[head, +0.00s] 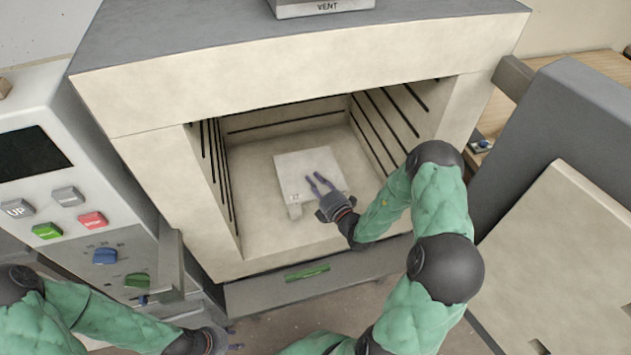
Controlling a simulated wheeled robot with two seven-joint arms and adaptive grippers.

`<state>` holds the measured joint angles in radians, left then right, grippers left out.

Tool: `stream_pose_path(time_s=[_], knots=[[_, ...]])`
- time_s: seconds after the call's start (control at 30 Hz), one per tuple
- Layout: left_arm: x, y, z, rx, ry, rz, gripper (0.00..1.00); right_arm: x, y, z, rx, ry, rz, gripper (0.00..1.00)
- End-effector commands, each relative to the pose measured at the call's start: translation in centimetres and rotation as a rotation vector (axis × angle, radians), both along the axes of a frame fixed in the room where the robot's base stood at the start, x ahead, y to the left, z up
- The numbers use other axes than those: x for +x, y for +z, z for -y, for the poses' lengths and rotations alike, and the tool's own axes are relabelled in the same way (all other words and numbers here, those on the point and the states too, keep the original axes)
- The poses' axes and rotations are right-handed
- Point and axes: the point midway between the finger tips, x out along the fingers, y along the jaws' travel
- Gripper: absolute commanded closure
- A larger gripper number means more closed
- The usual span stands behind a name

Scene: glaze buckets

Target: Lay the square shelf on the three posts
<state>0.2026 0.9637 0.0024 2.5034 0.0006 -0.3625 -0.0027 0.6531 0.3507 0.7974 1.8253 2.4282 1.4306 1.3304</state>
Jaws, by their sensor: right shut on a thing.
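The square shelf (292,168) is a pale flat slab inside the kiln chamber, seen from above near the middle of its floor. One short pale post (295,211) shows below the shelf's front left corner; the other posts are hidden. I cannot tell whether the shelf touches the posts. My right gripper (318,180) reaches in from the front right and is shut on the shelf, its fingers over the front right part. My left gripper (236,338) is low in front of the kiln, outside it, with its small visible fingertips apart and empty.
The kiln (300,60) is open at the front, with dark grooves along its inner walls. Its thick door (560,250) stands open at the right. A control panel (70,200) with coloured buttons stands at the left. Chamber floor around the shelf is clear.

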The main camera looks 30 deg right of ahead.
Motion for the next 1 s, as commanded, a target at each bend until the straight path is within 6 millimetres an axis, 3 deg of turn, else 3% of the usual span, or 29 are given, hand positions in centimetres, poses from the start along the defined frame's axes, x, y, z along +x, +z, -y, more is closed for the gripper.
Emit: stream_pose_path(time_s=[0.27, 0.3, 0.4, 0.7, 0.87, 1.0], knots=[[0.0, -0.3, 0.0, 0.0, 0.0, 0.0, 0.6, 0.1, -0.4, 0.1, -0.003, -0.001, 0.007, 1.0], [0.0, -0.3, 0.0, 0.0, 0.0, 0.0, 0.6, 0.0, -0.7, 0.0, 0.0, 0.0, -0.001, 0.77], [0.0, -0.2, 0.0, 0.0, 0.0, 0.0, 0.6, 0.0, -0.7, 0.0, 0.0, 0.0, -0.001, 0.56], [0.0, -0.2, 0.0, 0.0, 0.0, 0.0, 0.6, 0.0, -0.6, 0.0, 0.0, 0.0, 0.0, 0.56], [0.0, 0.3, 0.0, 0.0, 0.0, 0.0, 0.6, 0.0, 0.6, 0.0, -0.001, 0.0, 0.002, 0.56], [0.0, 0.7, 0.0, 0.0, 0.0, 0.0, 0.6, -2.4, 0.3, 0.3, 0.001, -0.004, -0.004, 0.56]])
